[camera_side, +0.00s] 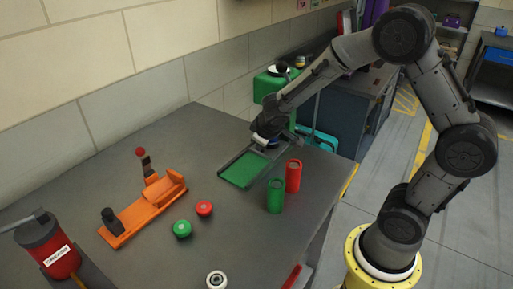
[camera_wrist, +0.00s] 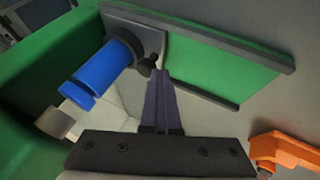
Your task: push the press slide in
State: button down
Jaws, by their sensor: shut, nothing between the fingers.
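The orange press (camera_side: 145,208) stands on the table at the left in the side view. It has a long orange base, a dark post (camera_side: 112,220) at its near end, an orange block (camera_side: 172,185) at its far end and a lever with a red ball (camera_side: 140,152). I cannot tell for sure which part is the slide or how far in it is. An orange part also shows at the lower right of the wrist view (camera_wrist: 285,150). My gripper (camera_wrist: 161,74) is shut and empty, well away from the press, over the far end of the green conveyor (camera_wrist: 215,62).
A blue cylinder (camera_wrist: 98,72) with a black collar sits beside my fingertips. Red (camera_side: 204,208) and green (camera_side: 182,228) round pieces lie between press and conveyor. A red canister (camera_side: 55,255) stands front left.

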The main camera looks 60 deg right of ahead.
jog(key=shift+d, duration=0.35)
jog(key=shift+a+r, duration=0.1)
jog(key=shift+a, duration=0.4)
jog(key=a, duration=0.1)
jog(key=a+r, duration=0.1)
jog(key=s+a, duration=0.1)
jog(key=a, duration=0.1)
jog(key=shift+r, duration=0.3)
jog(key=s+a+r+m+t, duration=0.15)
jog(key=s+r, duration=0.45)
jog(key=r, duration=0.6)
jog(key=s+d+r+m+y, duration=0.1)
jog(key=s+r+m, duration=0.15)
jog(key=s, duration=0.55)
jog(key=s+a+f+n+g+y, duration=0.1)
jog(key=s+a+f+n+y, duration=0.1)
jog(key=s+a, duration=0.3)
jog(key=s+n+y, duration=0.1)
jog(key=s, duration=0.3)
jog(key=shift+f, duration=0.2)
